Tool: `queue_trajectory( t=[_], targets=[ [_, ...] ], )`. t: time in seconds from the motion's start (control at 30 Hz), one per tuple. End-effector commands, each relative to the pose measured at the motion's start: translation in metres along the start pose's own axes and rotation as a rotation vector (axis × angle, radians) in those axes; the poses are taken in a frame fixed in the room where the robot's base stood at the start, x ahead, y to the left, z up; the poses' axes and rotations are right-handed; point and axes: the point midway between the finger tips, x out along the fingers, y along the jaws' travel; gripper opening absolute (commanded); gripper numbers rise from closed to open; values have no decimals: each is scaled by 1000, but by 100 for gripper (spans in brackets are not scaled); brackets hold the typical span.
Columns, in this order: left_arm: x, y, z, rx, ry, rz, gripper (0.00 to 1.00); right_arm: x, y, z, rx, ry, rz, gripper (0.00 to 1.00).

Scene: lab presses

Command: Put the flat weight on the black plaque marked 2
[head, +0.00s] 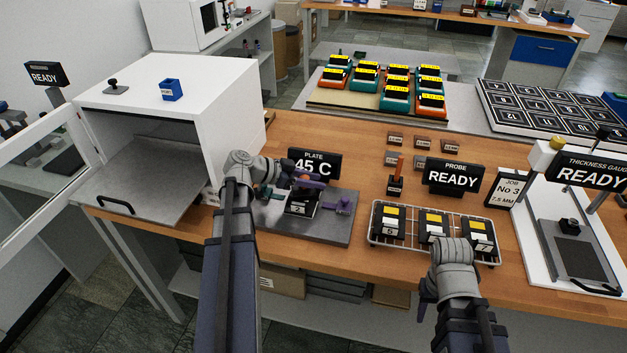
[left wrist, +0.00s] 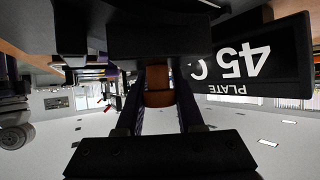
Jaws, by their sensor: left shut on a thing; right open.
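My left gripper (head: 304,183) is shut on a brown knob, which shows between the fingers in the left wrist view (left wrist: 158,97). The knob seems to belong to the flat weight, a dark body (left wrist: 130,38) beyond the fingertips; its outline is partly hidden. The black plaque marked 2 (head: 297,209) lies on the grey metal plate (head: 335,227), directly below my left gripper. I cannot tell whether the weight touches the plaque. My right gripper (head: 428,292) is open near the table's front edge, below the wire rack, its fingers partly hidden by the wrist.
The "PLATE 45 C" sign (head: 315,163) stands close behind my left gripper. A wire rack (head: 371,236) of black pieces with yellow labels is to the right. An orange-handled probe (head: 397,168) stands behind it. A white open-doored oven (head: 190,110) is at left, a thickness gauge (head: 570,250) at right.

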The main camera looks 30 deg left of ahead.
Motion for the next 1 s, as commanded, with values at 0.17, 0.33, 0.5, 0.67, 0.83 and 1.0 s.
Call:
queue_trajectory(
  t=[0.17,0.33,0.5,0.67,0.83,1.0],
  targets=[
    [1,0,2,-1,4,0,0,3,0,0,0,0,0,45],
    [2,0,2,-1,4,0,0,3,0,0,0,0,0,45],
    [3,0,5,0,0,0,42,6,0,0,0,0,0,45],
    [3,0,5,0,0,0,60,5,0,0,0,0,0,45],
    [3,0,5,0,0,0,66,5,0,0,0,0,0,45],
    [2,0,3,0,0,0,66,3,0,0,0,0,0,45]
  ],
)
